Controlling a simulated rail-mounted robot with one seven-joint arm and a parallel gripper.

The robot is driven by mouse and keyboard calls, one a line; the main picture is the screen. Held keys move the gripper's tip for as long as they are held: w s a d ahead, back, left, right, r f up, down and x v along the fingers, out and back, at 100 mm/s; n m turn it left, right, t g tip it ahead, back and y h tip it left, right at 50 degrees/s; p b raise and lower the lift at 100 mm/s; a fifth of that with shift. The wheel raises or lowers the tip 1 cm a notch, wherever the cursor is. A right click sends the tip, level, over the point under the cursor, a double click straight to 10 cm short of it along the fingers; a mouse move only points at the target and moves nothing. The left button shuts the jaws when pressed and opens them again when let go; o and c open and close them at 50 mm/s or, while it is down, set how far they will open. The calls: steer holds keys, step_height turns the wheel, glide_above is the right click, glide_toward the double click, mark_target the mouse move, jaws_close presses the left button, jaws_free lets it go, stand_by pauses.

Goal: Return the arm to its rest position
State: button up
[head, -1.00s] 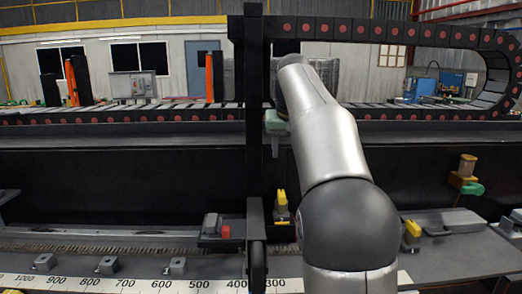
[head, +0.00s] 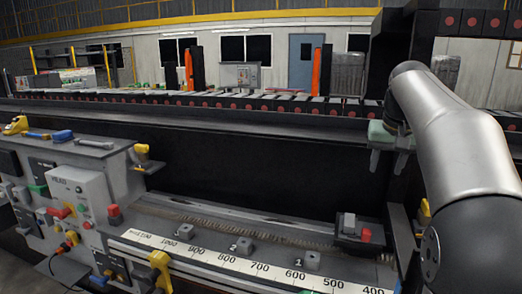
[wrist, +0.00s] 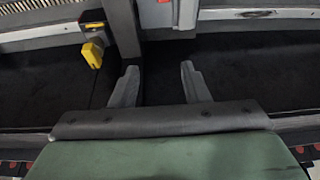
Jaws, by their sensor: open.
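My gripper (head: 388,160) hangs at the end of my silver arm at the right of the head view, over the dark trough in front of the drag chain. In the wrist view my gripper (wrist: 160,82) shows two grey fingers spread apart with nothing between them. The black drag chain (head: 270,104) runs level across the back, its links marked with red dots. A dark upright post (wrist: 124,28) passes near the left finger in the wrist view; I cannot tell the gap between them.
A control panel (head: 78,205) with buttons stands at lower left. A white number scale (head: 255,268) runs along the front, with small grey blocks (head: 243,245) behind it. A grey block with a red part (head: 358,230) sits near the post. A yellow knob (wrist: 92,52) shows in the wrist view.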

steer(key=s+a+f+n+g, duration=0.1)
steer(key=s+a+f, duration=0.4)
steer(key=s+f, duration=0.4)
steer(key=s+a+f+n+g, duration=0.1)
steer(key=s+a+f, duration=0.3)
steer(key=s+f, duration=0.5)
steer(key=s+a+f+n+g+y, duration=0.1)
steer(key=s+a+f, duration=0.4)
steer(key=s+f, duration=0.4)
steer(key=s, duration=0.3)
steer(key=shift+a+f+n, duration=0.3)
steer(key=shift+a, duration=0.05)
